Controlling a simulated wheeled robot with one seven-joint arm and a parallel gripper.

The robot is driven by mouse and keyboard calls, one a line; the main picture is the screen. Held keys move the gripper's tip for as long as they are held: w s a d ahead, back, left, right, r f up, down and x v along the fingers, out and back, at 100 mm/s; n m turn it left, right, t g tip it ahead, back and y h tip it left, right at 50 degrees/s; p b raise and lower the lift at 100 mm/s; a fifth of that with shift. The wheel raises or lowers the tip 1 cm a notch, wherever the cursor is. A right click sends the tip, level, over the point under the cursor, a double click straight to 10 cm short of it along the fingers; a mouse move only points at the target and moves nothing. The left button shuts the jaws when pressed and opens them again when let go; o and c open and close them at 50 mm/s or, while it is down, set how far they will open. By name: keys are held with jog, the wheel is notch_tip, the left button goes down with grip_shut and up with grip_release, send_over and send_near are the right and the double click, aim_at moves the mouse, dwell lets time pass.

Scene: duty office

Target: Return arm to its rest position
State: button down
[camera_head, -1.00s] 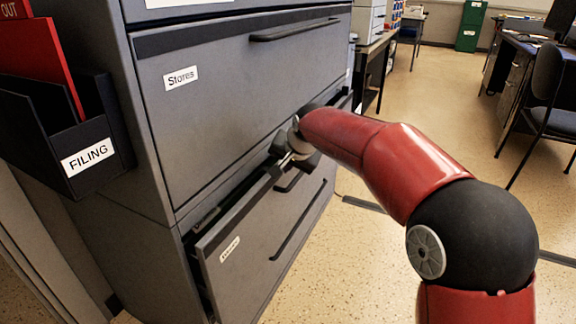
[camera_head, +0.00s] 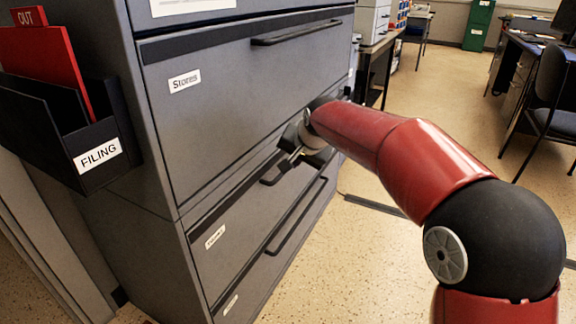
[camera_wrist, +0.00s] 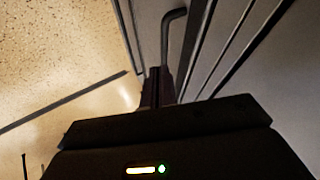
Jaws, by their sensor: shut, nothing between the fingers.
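My gripper (camera_head: 286,164) is shut and empty at the end of my red arm, close to the front of the grey filing cabinet (camera_head: 225,110). It is by the handle (camera_head: 270,180) of the drawer below the "Stores" drawer and hides part of that handle. I cannot tell whether it touches it. In the wrist view the dark fingers (camera_wrist: 158,88) point at the cabinet front, with a bar handle (camera_wrist: 167,45) just beyond the tips. The arm is stretched forward from the lower right. The drawer fronts look flush.
A black filing tray (camera_head: 95,150) with red folders juts from the cabinet's left side. A lower drawer handle (camera_head: 298,215) runs below my gripper. The speckled floor (camera_head: 360,265) right of the cabinet is open. A chair (camera_head: 550,100) and desk stand at the far right.

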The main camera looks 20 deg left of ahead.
jog(key=s+d+r+h+p, duration=0.1)
jog(key=s+d+r, duration=0.25)
jog(key=d, duration=0.45)
jog(key=s+d+r+t+h, duration=0.15)
jog(key=s+d, duration=0.25)
jog(key=d, duration=0.4)
jog(key=s+d+r+g+p, duration=0.1)
jog(key=s+d+r, duration=0.25)
jog(key=d, duration=0.55)
jog(key=s+d+f+h, duration=0.1)
jog(key=s+d+f, duration=0.1)
jog(key=s+d, duration=0.3)
jog(key=s+d+f+h+p, duration=0.1)
jog(key=s+d+f, duration=0.2)
jog(key=s+d, duration=0.2)
jog(key=s+d+f+h, duration=0.1)
jog(key=s+d+f, duration=0.2)
jog(key=s+d, duration=0.2)
jog(key=s, duration=0.3)
jog(key=shift+s+d, duration=0.2)
